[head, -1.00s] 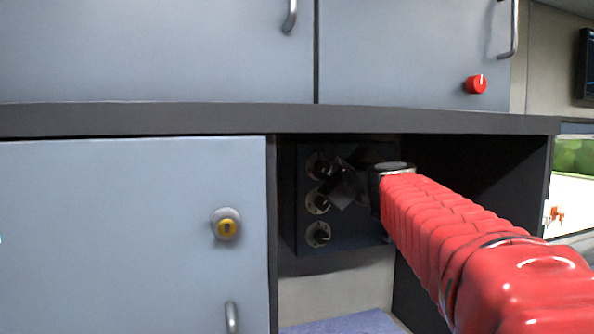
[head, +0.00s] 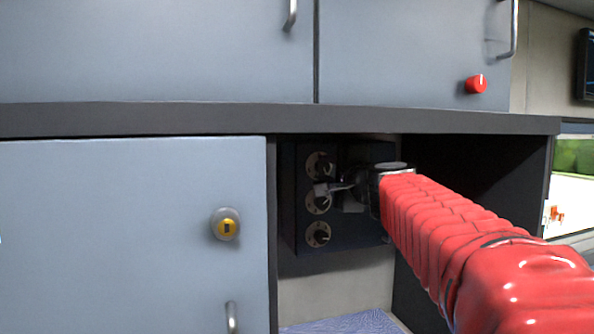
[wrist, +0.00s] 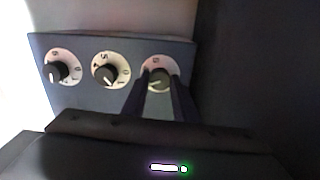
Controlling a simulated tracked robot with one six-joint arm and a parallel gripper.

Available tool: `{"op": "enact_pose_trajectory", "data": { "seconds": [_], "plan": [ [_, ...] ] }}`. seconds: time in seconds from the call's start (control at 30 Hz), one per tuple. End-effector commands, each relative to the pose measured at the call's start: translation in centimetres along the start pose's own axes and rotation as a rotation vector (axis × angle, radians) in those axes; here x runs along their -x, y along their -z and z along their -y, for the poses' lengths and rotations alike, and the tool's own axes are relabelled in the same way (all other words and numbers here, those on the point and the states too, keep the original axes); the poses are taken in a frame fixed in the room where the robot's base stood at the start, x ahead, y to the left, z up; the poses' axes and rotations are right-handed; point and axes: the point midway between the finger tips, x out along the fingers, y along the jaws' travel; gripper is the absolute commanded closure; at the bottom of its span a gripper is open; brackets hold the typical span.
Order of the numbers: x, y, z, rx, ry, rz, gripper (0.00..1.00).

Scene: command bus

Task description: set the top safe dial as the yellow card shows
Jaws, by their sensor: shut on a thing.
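The dark safe (head: 357,233) stands in the open cabinet bay, with several dial parts on its face. The top dial (head: 313,161) has a pale round plate and is partly covered by my gripper (head: 332,180). In the wrist view the three dials lie in a row, and the top dial (wrist: 158,63) is at the right end. My gripper (wrist: 158,84) is shut on its knob, one dark finger on each side. The middle dial (wrist: 106,74) and bottom dial (wrist: 57,72) are free. The yellow card is not in view.
A grey door (head: 120,235) with a yellow-centred lock (head: 227,229) is left of the bay. A dark shelf edge (head: 200,120) runs above the safe. A red knob (head: 476,85) is on the upper cupboard. The bay is open right of the safe.

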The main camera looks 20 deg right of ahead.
Motion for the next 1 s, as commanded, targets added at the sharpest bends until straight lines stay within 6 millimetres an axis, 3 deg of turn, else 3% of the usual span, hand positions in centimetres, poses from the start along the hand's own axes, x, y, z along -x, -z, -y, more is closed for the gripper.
{"op": "enact_pose_trajectory", "data": {
  "seconds": [1.0],
  "plan": [
    [-0.18,-0.09,-0.72,0.891,-0.008,0.01,0.96]
  ]
}}
